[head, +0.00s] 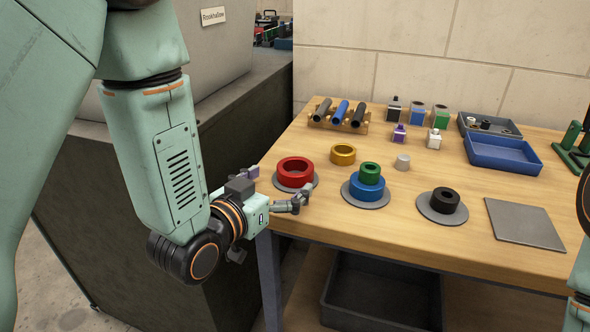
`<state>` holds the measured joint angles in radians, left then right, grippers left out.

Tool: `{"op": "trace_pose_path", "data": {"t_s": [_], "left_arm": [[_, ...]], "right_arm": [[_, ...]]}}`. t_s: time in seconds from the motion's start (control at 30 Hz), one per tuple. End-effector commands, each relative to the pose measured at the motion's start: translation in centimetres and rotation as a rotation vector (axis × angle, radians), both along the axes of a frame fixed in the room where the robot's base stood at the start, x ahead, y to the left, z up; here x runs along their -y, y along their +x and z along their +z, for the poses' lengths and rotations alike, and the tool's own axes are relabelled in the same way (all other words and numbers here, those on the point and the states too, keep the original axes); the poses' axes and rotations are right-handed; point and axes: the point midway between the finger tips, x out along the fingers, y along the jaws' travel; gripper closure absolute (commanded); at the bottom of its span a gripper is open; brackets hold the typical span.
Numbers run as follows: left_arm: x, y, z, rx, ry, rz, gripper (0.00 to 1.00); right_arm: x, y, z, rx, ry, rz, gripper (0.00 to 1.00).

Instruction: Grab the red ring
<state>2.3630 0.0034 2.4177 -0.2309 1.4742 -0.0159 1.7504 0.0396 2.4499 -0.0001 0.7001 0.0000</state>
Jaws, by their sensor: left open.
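The red ring (296,183) lies flat on a round grey plate at the left end of the wooden table (400,257). My left gripper (279,180) is open at the table's front left corner. Its two fingers are spread, one to the left of the ring and one at its near right side. The ring looks apart from the palm. Whether either finger touches it I cannot tell. My right gripper is out of view; only part of my right arm shows at the right edge.
A yellow ring (343,154) sits just behind right of the red one. A green ring (370,172) is on a blue ring (367,187) to the right. A black ring (445,201) is further right. Tubes, bottles and a blue tray (502,156) stand behind.

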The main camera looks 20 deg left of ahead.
Motion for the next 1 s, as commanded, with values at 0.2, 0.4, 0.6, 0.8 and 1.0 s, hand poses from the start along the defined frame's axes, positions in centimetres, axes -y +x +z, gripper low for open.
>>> {"op": "trace_pose_path", "data": {"t_s": [0.2,0.4,0.6,0.8,1.0], "left_arm": [[0.6,2.5,-0.5,0.003,0.002,-0.002,0.04],[1.1,5.2,-0.9,0.001,0.001,-0.001,0.04],[1.3,6.0,-1.0,-0.001,-0.001,-0.001,0.04],[1.2,6.1,-0.9,-0.001,-0.001,0.000,0.09],[1.3,6.1,-0.9,-0.001,-0.001,0.000,0.26]], "right_arm": [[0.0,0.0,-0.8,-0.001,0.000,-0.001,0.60],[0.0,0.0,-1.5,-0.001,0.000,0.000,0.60],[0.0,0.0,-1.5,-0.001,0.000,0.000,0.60],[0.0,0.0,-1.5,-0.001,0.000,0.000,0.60],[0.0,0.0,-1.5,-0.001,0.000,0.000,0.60]]}}
